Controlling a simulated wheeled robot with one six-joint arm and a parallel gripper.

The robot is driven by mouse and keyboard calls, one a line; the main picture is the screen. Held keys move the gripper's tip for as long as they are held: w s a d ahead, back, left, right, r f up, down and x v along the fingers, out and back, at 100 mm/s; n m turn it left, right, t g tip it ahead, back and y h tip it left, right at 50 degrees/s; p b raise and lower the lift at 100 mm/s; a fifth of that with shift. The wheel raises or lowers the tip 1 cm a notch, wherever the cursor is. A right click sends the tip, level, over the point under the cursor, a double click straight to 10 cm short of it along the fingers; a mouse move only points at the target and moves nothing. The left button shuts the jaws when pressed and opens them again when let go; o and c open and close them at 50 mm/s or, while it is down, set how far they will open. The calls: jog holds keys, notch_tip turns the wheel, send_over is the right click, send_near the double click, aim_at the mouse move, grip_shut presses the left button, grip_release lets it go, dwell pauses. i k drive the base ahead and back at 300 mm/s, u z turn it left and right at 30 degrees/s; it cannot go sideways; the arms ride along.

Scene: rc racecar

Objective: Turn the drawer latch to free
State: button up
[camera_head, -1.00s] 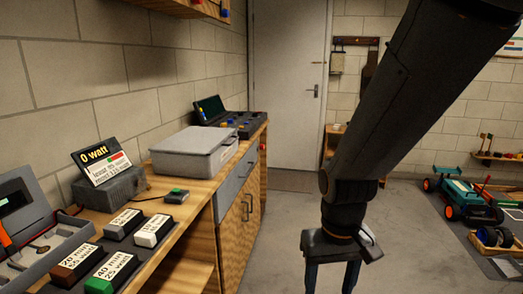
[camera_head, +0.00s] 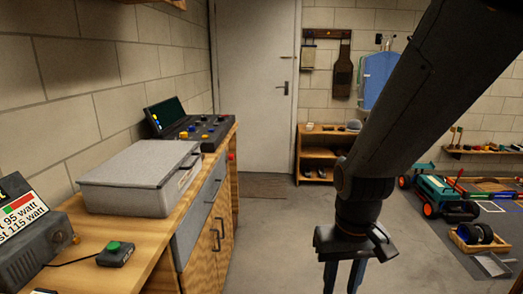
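The workbench drawer (camera_head: 198,212) is a grey front under the wooden top at the left, seen at a steep angle and closed. A small red knob (camera_head: 231,156) sits at the far front end of the bench, near the drawer's far end; I cannot tell whether it is the latch. My gripper (camera_head: 343,284) hangs pointing down over the floor, to the right of the bench and well apart from it. Its two fingers show a gap with nothing visible between them. The fingertips are cut off by the lower edge of the picture.
A grey case (camera_head: 130,185) and a control console (camera_head: 195,130) stand on the bench. Cupboard doors with handles (camera_head: 220,232) are below the drawer. A door (camera_head: 255,70) and low shelf (camera_head: 322,150) are behind. A teal car (camera_head: 440,195) is at right. The floor between is clear.

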aim_at(230, 157)
jog(key=z, duration=0.25)
jog(key=i, duration=2.25)
jog(key=u, duration=0.15)
